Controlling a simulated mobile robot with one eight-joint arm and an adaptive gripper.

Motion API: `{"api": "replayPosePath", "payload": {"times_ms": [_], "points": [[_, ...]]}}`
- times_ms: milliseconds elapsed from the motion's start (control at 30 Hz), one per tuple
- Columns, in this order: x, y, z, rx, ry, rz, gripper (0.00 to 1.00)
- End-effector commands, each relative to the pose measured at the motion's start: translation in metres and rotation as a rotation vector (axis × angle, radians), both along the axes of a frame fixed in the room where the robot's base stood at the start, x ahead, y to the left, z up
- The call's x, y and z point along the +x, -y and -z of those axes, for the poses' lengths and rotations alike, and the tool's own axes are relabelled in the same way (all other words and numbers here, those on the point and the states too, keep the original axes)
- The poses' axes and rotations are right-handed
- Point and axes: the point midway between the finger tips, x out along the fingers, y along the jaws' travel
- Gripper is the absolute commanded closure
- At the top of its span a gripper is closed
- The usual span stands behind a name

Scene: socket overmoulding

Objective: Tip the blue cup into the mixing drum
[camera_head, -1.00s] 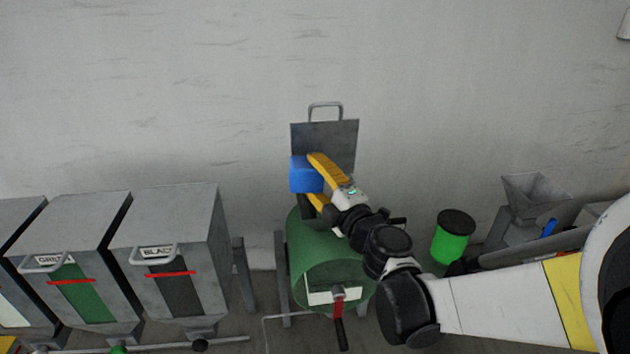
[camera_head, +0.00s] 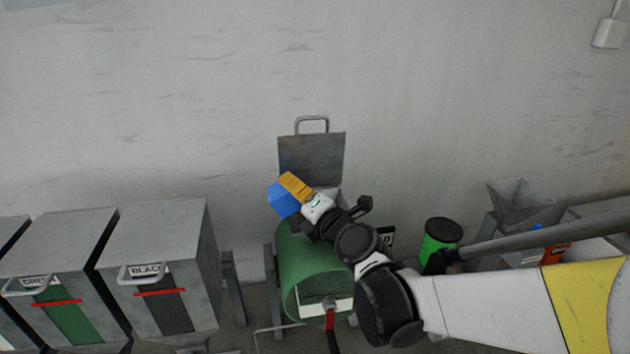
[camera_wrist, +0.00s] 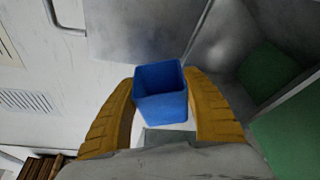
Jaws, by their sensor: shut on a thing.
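The blue cup (camera_head: 283,198) is held at the end of my arm, above the back part of the green mixing drum (camera_head: 304,268). My gripper (camera_head: 294,187) has yellow fingers shut on it. In the wrist view the cup (camera_wrist: 160,92) sits between both fingers (camera_wrist: 163,105), and its open mouth shows a blue inside with no contents that I can make out. In the head view the cup is tilted. The drum's grey lid (camera_head: 311,160) stands raised behind. In the wrist view part of the green drum (camera_wrist: 290,140) shows at the right, beside a grey opening.
Grey bins labelled for colours, one marked black (camera_head: 165,265), stand at the left. A green container with a black top (camera_head: 441,238) and a grey hopper (camera_head: 520,203) stand at the right. The wall is behind the lid.

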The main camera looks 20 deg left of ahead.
Motion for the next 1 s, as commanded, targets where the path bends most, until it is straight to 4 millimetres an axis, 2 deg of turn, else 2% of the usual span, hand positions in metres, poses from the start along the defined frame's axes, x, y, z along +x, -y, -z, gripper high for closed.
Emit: {"api": "replayPosePath", "payload": {"times_ms": [267, 633, 1000], "points": [[-0.001, -0.002, 0.001, -0.015, 0.008, -0.001, 0.78], [-0.014, -0.024, 0.008, -0.222, 0.123, -0.004, 0.78], [-0.014, -0.025, 0.009, -0.244, 0.134, -0.003, 0.78]]}}
